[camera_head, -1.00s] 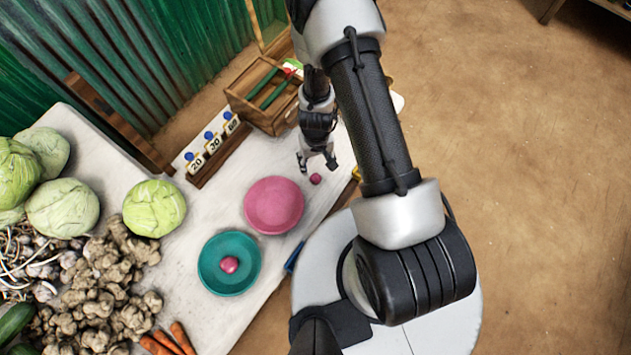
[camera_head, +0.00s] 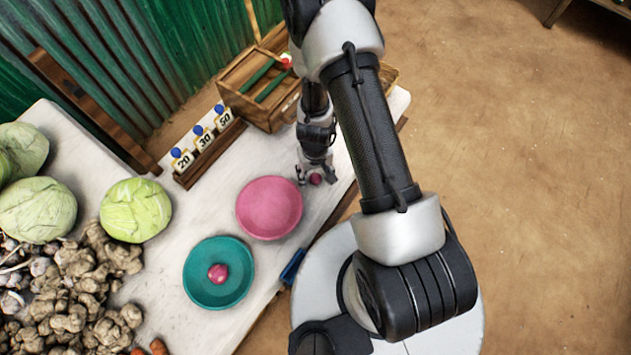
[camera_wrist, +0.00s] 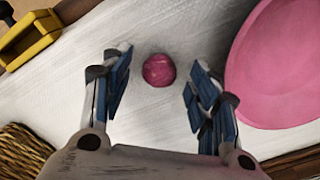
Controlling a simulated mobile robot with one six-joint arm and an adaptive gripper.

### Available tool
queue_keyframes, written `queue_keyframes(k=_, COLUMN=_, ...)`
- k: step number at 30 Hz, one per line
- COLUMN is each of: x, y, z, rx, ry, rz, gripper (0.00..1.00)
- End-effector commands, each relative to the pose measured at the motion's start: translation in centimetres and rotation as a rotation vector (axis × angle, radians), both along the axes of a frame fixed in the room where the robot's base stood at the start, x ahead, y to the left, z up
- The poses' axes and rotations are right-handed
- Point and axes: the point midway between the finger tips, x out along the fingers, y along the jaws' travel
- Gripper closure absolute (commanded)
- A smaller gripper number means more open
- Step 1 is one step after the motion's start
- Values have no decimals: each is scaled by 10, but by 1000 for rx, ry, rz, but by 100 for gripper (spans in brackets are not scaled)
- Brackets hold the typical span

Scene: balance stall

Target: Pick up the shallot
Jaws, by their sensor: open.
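A small round pink-red shallot (camera_head: 316,179) lies on the white tabletop to the right of the pink bowl. In the wrist view the shallot (camera_wrist: 158,70) sits on the table between and slightly beyond the fingertips. My gripper (camera_head: 314,176) is open and low over the table, with its fingers at either side of the shallot. In the wrist view my gripper (camera_wrist: 156,82) has clear gaps between each finger and the shallot. Another pink-red shallot (camera_head: 218,273) lies in the teal bowl (camera_head: 194,285).
The pink bowl (camera_head: 269,207) stands close to my gripper and is empty. A wooden crate (camera_head: 265,112) and price cards (camera_head: 204,138) stand at the back. Cabbages (camera_head: 136,210) and ginger (camera_head: 80,290) fill the left. A yellow object (camera_wrist: 28,38) lies at the upper left of the wrist view.

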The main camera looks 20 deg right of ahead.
Motion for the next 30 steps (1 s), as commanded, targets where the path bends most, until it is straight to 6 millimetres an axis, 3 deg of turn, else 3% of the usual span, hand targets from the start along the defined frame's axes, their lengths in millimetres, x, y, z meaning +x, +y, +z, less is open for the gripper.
queue_keyframes(k=3, x=0, y=0, z=-12, rx=0, ry=0, rz=0, gripper=45)
queue_keyframes(k=10, x=0, y=0, z=-10, rx=0, ry=-1, rz=-1, gripper=45)
queue_keyframes(k=27, x=0, y=0, z=-10, rx=0, ry=0, rz=-1, gripper=83)
queue_keyframes(k=30, x=0, y=0, z=-10, rx=0, ry=0, rz=-1, gripper=84)
